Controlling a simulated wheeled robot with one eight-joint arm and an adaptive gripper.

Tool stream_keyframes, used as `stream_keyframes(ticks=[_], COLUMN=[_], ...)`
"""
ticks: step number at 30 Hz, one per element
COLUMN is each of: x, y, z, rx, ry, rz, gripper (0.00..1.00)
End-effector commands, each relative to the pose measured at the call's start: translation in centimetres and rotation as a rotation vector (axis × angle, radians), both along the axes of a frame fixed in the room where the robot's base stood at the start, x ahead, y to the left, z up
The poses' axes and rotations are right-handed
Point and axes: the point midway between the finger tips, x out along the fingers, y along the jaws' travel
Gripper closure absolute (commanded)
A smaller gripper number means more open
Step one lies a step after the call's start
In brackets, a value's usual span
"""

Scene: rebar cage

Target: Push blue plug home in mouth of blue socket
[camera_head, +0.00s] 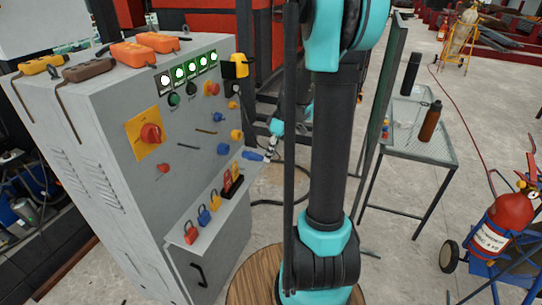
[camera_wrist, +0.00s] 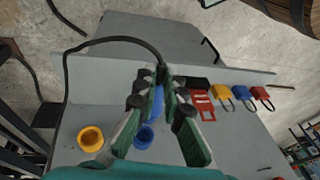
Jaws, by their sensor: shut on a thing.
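The blue plug (camera_head: 254,156) is held out in front of the grey cabinet's panel, and it also shows between the fingers in the wrist view (camera_wrist: 157,102). A black cable runs from its back end. The blue socket (camera_head: 223,149) is on the panel face, just left of the plug, with a visible gap between them in the head view. In the wrist view the blue socket (camera_wrist: 144,137) lies just beyond the plug's end. My gripper (camera_wrist: 157,98) is shut on the blue plug; the fingers hide part of it.
A yellow socket (camera_wrist: 91,139) sits beside the blue one. A shelf (camera_head: 190,238) below carries padlocks (camera_head: 204,215) and a red hasp (camera_wrist: 203,104). The cable (camera_wrist: 110,42) loops past the shelf. A red rotary switch (camera_head: 151,133) and other controls stick out of the panel.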

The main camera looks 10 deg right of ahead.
Motion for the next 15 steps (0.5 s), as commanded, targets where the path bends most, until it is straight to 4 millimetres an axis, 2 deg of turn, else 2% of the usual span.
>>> stream_keyframes(ticks=[8,15], x=[0.4,1.6], y=[0.5,2.2], z=[0.0,0.0], rx=[0.001,0.001], ry=[-0.003,-0.003], rz=[0.001,0.002], gripper=[1.00,1.00])
